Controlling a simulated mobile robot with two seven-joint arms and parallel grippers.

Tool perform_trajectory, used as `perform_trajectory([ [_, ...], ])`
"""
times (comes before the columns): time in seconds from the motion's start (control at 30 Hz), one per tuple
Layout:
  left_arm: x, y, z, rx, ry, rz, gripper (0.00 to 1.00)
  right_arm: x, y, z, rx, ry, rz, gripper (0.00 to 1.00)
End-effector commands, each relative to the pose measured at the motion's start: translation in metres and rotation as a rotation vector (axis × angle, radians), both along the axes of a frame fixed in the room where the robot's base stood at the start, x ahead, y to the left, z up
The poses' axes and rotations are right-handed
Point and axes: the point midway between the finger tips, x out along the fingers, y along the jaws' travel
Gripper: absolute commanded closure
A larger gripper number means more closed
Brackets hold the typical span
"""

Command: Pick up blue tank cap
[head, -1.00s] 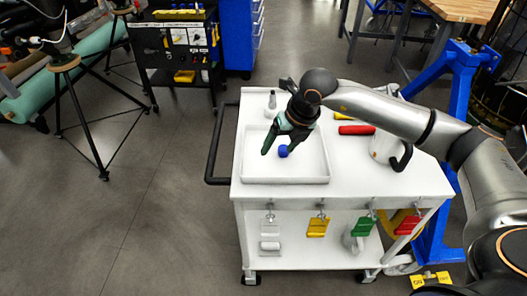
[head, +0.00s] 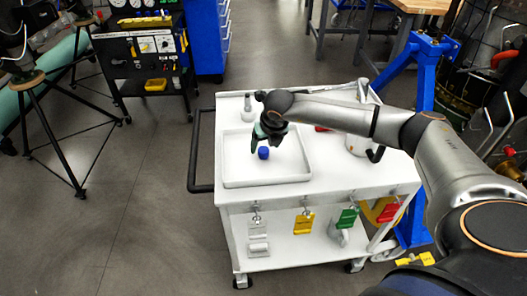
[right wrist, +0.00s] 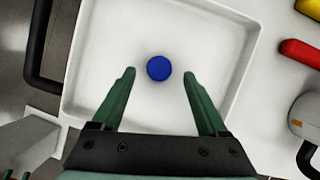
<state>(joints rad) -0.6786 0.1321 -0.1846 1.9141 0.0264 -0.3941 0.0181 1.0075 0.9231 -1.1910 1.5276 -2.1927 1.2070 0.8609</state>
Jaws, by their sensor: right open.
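The blue tank cap (head: 263,153) is a small round blue piece lying in the white tray (head: 305,165) on top of the white cart. In the right wrist view the cap (right wrist: 159,68) lies between the two green fingertips, with a clear gap on each side. My right gripper (head: 259,146) points down over the tray, close to the cap; it also shows in the right wrist view (right wrist: 160,76). It is open and empty. How high its fingertips are above the tray floor is hard to tell. My left gripper is not in view.
The white cart (head: 340,183) has a black handle (head: 202,187) on its left. A grey bottle-like part (head: 248,108) stands behind the tray. A red piece (right wrist: 300,50) and a yellow piece (right wrist: 308,9) lie right of the tray. Coloured tags hang along the front.

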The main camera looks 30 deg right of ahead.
Motion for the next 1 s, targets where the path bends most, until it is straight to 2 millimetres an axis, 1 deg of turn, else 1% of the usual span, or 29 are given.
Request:
perform_trajectory([
  [0.03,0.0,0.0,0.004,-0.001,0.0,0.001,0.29,0.002,0.0,-0.007,0.0,0.003,0.0,0.23],
  [0.1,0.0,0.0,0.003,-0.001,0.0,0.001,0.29,0.005,-0.001,-0.017,0.0,0.002,-0.001,0.23],
  [0.2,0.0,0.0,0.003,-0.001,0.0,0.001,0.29,0.008,-0.002,-0.024,0.0,0.002,0.0,0.23],
  [0.47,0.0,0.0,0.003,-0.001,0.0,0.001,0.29,0.01,-0.002,-0.027,0.0,0.0,0.0,0.23],
  [0.57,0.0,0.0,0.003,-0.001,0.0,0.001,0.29,0.01,-0.002,-0.027,0.0,0.0,0.0,0.32],
  [1.0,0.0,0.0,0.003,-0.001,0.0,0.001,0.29,0.01,-0.002,-0.026,0.0,0.0,0.0,0.82],
])
